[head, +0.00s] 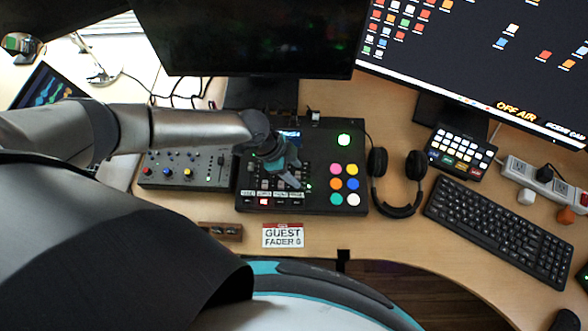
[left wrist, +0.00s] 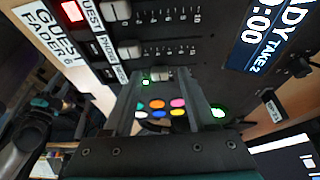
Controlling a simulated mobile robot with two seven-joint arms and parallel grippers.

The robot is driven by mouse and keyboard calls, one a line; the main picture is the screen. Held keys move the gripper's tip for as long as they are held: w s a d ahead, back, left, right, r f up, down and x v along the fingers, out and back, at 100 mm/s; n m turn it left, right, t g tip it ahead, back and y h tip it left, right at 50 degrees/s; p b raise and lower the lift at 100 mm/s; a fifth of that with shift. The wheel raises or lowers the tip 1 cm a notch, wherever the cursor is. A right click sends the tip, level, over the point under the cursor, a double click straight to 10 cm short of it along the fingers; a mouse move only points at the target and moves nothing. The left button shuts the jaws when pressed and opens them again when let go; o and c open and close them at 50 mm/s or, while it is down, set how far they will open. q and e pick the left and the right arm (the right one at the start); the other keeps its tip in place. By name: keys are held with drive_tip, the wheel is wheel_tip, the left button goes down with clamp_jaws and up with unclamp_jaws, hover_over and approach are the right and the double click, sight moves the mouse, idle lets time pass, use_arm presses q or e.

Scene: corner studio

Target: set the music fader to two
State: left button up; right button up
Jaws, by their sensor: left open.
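The black fader console (head: 310,205) lies on the desk, with white labels along the near ends of its faders. My left gripper (head: 291,180) reaches over its fader section, fingers pointing down, and partly hides the sliders. In the left wrist view my open left gripper (left wrist: 166,76) has one finger on each side of a pale fader cap (left wrist: 160,74); contact cannot be told. The end label (left wrist: 122,73) beside that fader is too small to read surely. Two other fader caps (left wrist: 130,52) show, one beside the GUEST label. My right gripper is not seen.
Coloured round buttons (head: 345,184) fill the console's right side. A smaller mixer (head: 186,170) stands to its left, headphones (head: 399,209) to its right. A card reading GUEST FADER 6 (head: 283,235) lies in front. A keyboard (head: 498,230) is farther right.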

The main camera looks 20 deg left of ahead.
use_arm(q)
clamp_jaws()
idle(0.5)
idle(0.9)
